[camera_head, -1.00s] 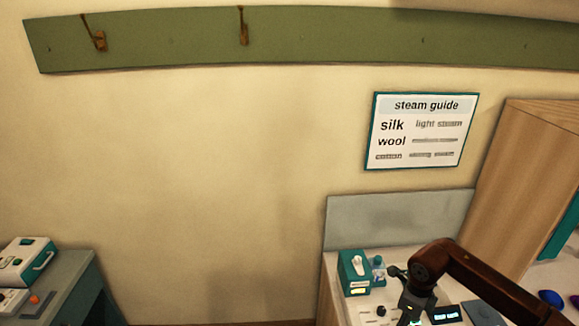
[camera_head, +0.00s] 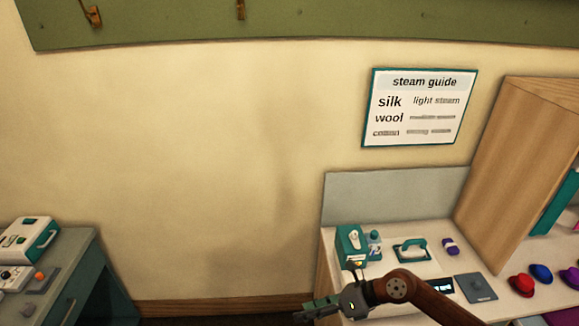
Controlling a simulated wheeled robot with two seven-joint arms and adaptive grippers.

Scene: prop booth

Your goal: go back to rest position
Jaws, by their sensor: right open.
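My right arm comes in from the lower right, and its gripper (camera_head: 318,309) is at the bottom centre, by the left front edge of the white counter (camera_head: 388,265). The gripper points left, is open, and shows nothing between its fingers. My left gripper is not in view.
On the counter stand a teal box (camera_head: 351,243), a small bottle (camera_head: 374,243), a teal-handled tool (camera_head: 412,250), a purple item (camera_head: 450,246) and a grey pad (camera_head: 474,287). A wooden cabinet (camera_head: 512,165) stands right. A grey-teal desk (camera_head: 75,265) stands left. Floor between is open.

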